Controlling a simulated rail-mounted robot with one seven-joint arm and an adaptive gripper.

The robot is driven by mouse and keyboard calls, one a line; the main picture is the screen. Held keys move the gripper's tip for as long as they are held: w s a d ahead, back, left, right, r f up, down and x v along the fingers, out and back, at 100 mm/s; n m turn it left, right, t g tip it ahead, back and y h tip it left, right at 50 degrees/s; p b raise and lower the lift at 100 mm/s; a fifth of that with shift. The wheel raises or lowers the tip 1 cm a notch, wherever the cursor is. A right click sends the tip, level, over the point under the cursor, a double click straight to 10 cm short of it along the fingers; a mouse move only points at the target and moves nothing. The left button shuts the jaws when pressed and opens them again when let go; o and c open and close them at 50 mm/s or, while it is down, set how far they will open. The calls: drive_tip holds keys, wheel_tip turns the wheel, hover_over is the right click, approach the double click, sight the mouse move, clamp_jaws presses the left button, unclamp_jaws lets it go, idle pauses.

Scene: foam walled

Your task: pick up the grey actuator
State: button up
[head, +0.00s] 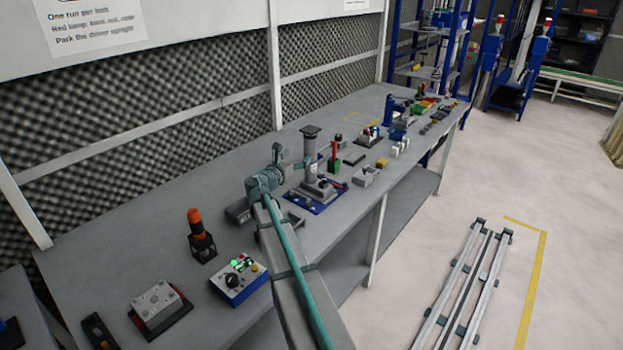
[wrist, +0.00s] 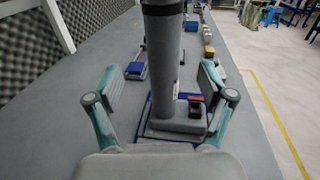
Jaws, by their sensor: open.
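The grey actuator (head: 311,152) is an upright grey cylinder with a dark cap, standing in a grey block on a blue base plate (head: 330,204). In the wrist view the actuator (wrist: 162,65) rises in the middle and its top is cut off by the frame. The blue base and grey block show at its foot, with a small red and black part (wrist: 195,102). My gripper (head: 291,166) is open and empty, just left of the cylinder. In the wrist view its fingers (wrist: 162,92) stand either side of the cylinder, apart from it; I cannot tell the depth between them.
An orange-handled driver (head: 195,222) in a dark stand, a blue control box (head: 240,280) and a grey box (head: 158,304) stand near on the bench. A red and green part (head: 334,160) stands right behind the actuator. A foam wall (head: 190,130) runs along the left.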

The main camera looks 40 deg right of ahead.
sight(307, 150)
drive_tip(key=p+x, duration=0.1)
drive_tip(key=x, duration=0.3)
drive_tip(key=p+x, duration=0.1)
drive_tip(key=x, duration=0.3)
drive_tip(key=shift+d+p, duration=0.3)
drive_tip(key=shift+d, duration=0.15)
drive_tip(key=shift+s, duration=0.1)
clamp_jaws()
